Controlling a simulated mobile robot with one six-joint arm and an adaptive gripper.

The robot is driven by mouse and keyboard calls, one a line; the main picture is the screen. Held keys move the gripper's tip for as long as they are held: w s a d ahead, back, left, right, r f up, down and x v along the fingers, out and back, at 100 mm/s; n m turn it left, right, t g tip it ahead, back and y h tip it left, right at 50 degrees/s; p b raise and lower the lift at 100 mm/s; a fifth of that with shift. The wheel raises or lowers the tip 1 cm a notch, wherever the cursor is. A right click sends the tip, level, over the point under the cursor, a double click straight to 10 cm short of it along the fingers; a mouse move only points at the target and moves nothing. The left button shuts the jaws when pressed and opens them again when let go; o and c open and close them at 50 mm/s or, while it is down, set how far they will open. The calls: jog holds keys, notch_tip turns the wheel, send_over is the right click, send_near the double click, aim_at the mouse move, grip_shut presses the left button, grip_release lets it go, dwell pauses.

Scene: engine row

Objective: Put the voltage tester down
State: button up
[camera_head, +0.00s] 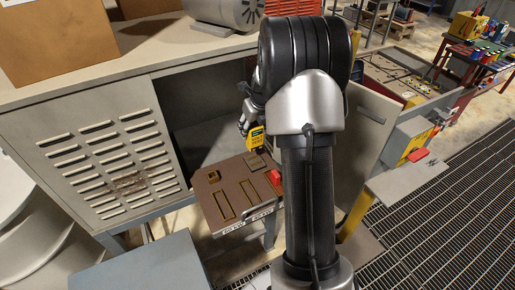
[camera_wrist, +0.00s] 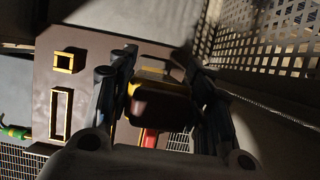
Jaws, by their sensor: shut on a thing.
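The voltage tester (camera_head: 257,138) is yellow with a dark face. It is held in my gripper (camera_head: 246,128) above the far edge of a brown board (camera_head: 211,205) with yellow-outlined slots. In the wrist view the tester (camera_wrist: 155,103) shows end-on between the two dark fingers of my gripper (camera_wrist: 160,95), which are shut on it. The board (camera_wrist: 45,85) lies below it there, with a square and a long slot showing at the left. I cannot tell whether the tester touches the board. My arm hides the board's right side in the head view.
A red thing (camera_head: 275,177) sits on the board's right part. A grey vented cabinet panel (camera_head: 110,160) stands at the left, beside an open dark compartment (camera_head: 205,110). An open door (camera_head: 365,125) stands right of my arm. A grey surface (camera_head: 140,262) is at the front left.

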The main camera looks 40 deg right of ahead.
aim_at(252, 142)
notch_tip(252, 142, down, 4)
jog(key=shift+w+a+r, duration=0.1)
jog(key=shift+r, duration=0.15)
notch_tip(252, 142, down, 3)
jog(key=shift+f+b, duration=0.1)
jog(key=shift+b, duration=0.45)
jog(key=shift+f, duration=0.25)
jog(key=shift+f, duration=0.1)
jog(key=o, duration=1.2)
